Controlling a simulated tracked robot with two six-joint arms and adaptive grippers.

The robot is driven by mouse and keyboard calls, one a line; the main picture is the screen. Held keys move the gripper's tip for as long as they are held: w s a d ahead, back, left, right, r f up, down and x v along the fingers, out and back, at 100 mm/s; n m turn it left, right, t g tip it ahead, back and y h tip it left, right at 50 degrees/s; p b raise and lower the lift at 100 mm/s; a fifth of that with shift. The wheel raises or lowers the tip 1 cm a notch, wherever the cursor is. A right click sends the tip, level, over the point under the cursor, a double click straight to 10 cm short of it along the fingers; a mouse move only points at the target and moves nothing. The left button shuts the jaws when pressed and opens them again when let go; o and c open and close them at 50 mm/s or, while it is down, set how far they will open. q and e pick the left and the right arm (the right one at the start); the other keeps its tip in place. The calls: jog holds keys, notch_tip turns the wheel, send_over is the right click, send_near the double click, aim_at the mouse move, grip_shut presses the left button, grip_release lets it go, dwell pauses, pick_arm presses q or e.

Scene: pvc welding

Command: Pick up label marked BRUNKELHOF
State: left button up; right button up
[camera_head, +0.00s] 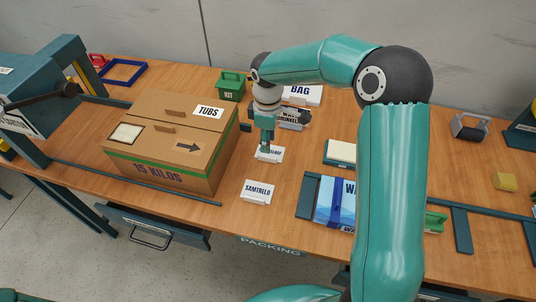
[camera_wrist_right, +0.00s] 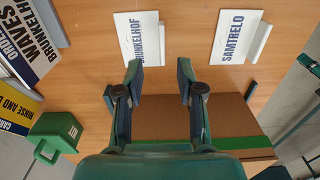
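The white label marked BRUNKELHOF (camera_wrist_right: 138,38) lies on the wooden table. In the head view the label (camera_head: 276,155) is partly hidden by my right gripper (camera_head: 266,148), which points down over it. In the right wrist view the gripper (camera_wrist_right: 159,75) is open with nothing between its fingers. One fingertip shows at the label's near edge; I cannot tell whether it touches. A second white label, marked SAMTRELO (camera_head: 257,192), lies apart from it, and it also shows in the right wrist view (camera_wrist_right: 237,38). My left gripper is not in view.
A cardboard box (camera_head: 160,171) marked TUBS and 15 KILOS stands left of the labels. A blue-white package (camera_head: 324,204) lies at the right. Bare table surrounds the labels.

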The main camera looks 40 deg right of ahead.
aim_at(267, 156)
jog(key=shift+a+f+p, duration=0.15)
jog(key=shift+f+p, duration=0.4)
jog(key=shift+f, duration=2.8)
jog(key=shift+c, duration=0.3)
grip_shut()
